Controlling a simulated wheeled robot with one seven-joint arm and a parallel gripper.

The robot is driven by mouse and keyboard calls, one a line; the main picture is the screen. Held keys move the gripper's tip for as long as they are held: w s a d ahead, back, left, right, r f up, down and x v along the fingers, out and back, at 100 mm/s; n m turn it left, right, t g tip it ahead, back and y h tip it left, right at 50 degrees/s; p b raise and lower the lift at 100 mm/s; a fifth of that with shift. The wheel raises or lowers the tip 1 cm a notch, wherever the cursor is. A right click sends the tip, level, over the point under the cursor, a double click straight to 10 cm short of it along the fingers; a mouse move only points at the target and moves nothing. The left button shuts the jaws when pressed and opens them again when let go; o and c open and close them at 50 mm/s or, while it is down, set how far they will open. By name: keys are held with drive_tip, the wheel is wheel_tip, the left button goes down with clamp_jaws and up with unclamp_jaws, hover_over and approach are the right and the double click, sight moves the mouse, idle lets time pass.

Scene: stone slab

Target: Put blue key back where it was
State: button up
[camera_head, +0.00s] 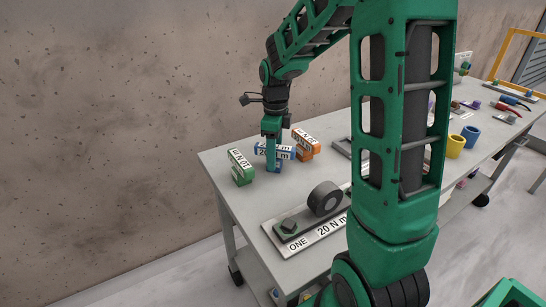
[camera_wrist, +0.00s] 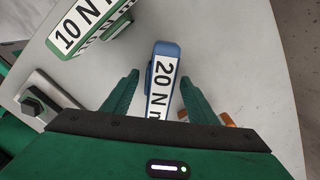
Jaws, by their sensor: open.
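The blue key (camera_head: 287,152) is a block with a white "20 N m" label, and it is at the left end of the table, between the green and orange keys. In the wrist view the blue key (camera_wrist: 165,50) runs lengthwise between my fingers. My gripper (camera_head: 273,160) points down at it, and its jaws are open, one finger on each side. In the wrist view my gripper (camera_wrist: 159,78) shows a gap beside the left finger; the right finger is close to the key, and I cannot tell if it touches. The key's lower part is partly hidden by my gripper.
A green key (camera_head: 240,167) labelled "10 N m" stands left of the blue one, and an orange key (camera_head: 305,145) stands close on the right. A plate (camera_head: 318,236) marked "ONE 20 N m" with a bolt and a dark round part lies nearer. Yellow (camera_head: 455,146) and blue (camera_head: 470,135) cups stand farther right.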

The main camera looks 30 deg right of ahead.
wheel_tip(320, 180, up, 11)
drive_tip(key=shift+r, duration=0.2)
idle(0.6)
